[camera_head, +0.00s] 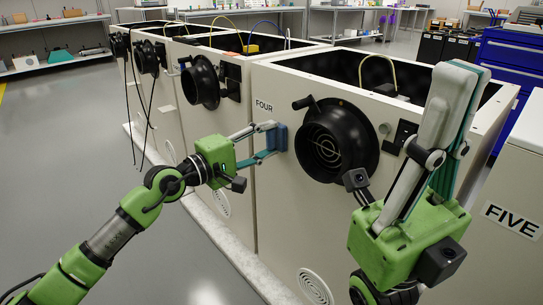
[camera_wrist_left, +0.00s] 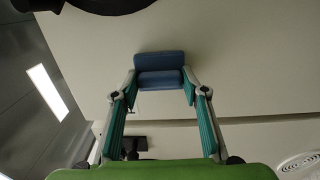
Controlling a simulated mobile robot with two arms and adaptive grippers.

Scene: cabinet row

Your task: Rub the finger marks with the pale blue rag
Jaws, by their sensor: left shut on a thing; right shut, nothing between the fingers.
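The rag (camera_head: 280,138) is a folded blue pad at the front face of the cabinet marked FOUR (camera_head: 262,185). My left gripper (camera_head: 267,142) is shut on it. In the left wrist view the rag (camera_wrist_left: 160,61) sits between the fingertips (camera_wrist_left: 160,84), close to the pale panel; whether it touches cannot be told. I make out no finger marks on the panel; the rag covers part of it. My right gripper (camera_head: 456,78) is shut and empty, fingers pointing up, at the right in front of the cabinet.
A round black port (camera_head: 337,140) with a handle juts from the panel just right of the rag. Another black port (camera_head: 200,84) is on the cabinet to the left. A cabinet marked FIVE (camera_head: 510,190) stands at the right. The grey floor (camera_head: 60,150) at left is clear.

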